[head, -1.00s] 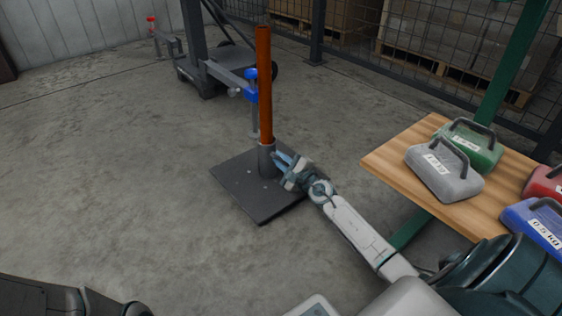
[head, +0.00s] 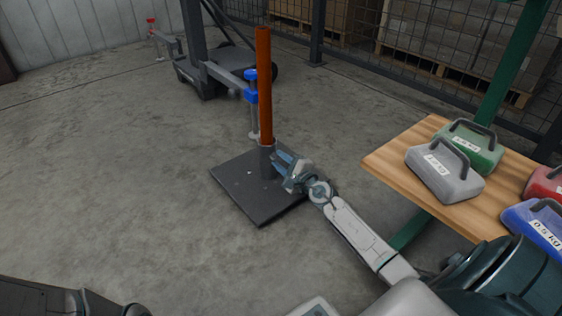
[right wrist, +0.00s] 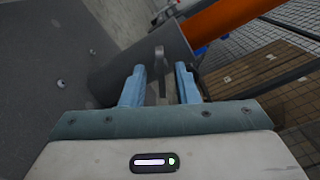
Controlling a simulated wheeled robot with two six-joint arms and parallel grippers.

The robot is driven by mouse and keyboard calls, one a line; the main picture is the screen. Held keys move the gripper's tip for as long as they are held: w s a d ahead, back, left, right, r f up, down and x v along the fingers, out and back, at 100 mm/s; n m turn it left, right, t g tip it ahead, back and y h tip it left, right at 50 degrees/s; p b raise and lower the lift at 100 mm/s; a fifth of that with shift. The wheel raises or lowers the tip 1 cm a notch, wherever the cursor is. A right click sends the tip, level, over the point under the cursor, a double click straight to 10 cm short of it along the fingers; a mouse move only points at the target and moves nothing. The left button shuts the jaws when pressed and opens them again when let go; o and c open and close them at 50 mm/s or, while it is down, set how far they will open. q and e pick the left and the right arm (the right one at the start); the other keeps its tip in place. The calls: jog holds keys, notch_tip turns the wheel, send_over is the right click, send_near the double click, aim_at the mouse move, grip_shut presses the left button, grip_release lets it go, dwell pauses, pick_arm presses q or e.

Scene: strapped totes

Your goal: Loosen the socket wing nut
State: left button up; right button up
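A grey socket tube (head: 267,158) stands on a dark square base plate (head: 240,187) on the floor, with an orange-brown pole (head: 264,85) upright in it. In the right wrist view the socket (right wrist: 118,74) runs diagonally, with the orange pole (right wrist: 222,25) coming out of it. A small grey wing nut (right wrist: 159,60) sits at the socket's side. My right gripper (right wrist: 160,78) is open beside the socket, its blue fingers on either side of the wing nut with gaps visible. In the head view the right gripper (head: 279,158) reaches the socket from the right. My left gripper is not in view.
A wooden table (head: 400,155) at the right holds grey (head: 444,172), green (head: 470,147), red and blue weights. The floor to the left is clear.

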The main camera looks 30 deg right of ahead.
jog(key=s, duration=1)
jog(key=shift+s+d, duration=0.4)
jog(key=shift+d, duration=0.05)
dwell(0.3)
